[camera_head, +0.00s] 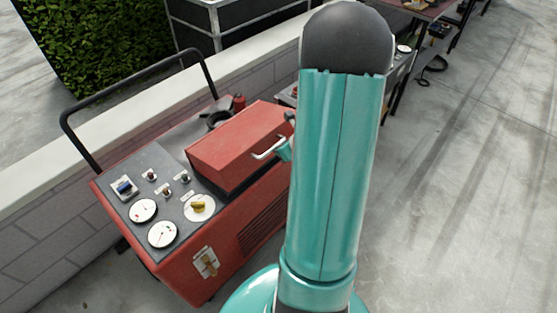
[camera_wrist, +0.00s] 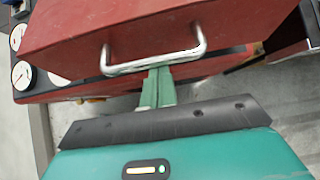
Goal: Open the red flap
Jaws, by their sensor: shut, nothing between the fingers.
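The red flap (camera_head: 235,145) is a box-shaped lid on top of the red machine, with a pale metal handle (camera_head: 268,149) on its front. In the wrist view the flap (camera_wrist: 200,22) fills the upper part, and its handle (camera_wrist: 155,66) is a U-shaped bar across the middle. My gripper (camera_wrist: 158,72) has its green fingers together, with the tips at or just under the handle bar. I cannot tell whether they touch it. In the head view my gripper (camera_head: 284,150) is mostly hidden behind my teal arm. A dark gap shows beneath the flap's front edge.
The machine's control panel (camera_head: 165,205) with gauges and knobs lies left of the flap. A black push bar (camera_head: 130,88) rises at the back left. A low wall (camera_head: 40,210) runs behind. Open concrete floor (camera_head: 470,200) lies to the right.

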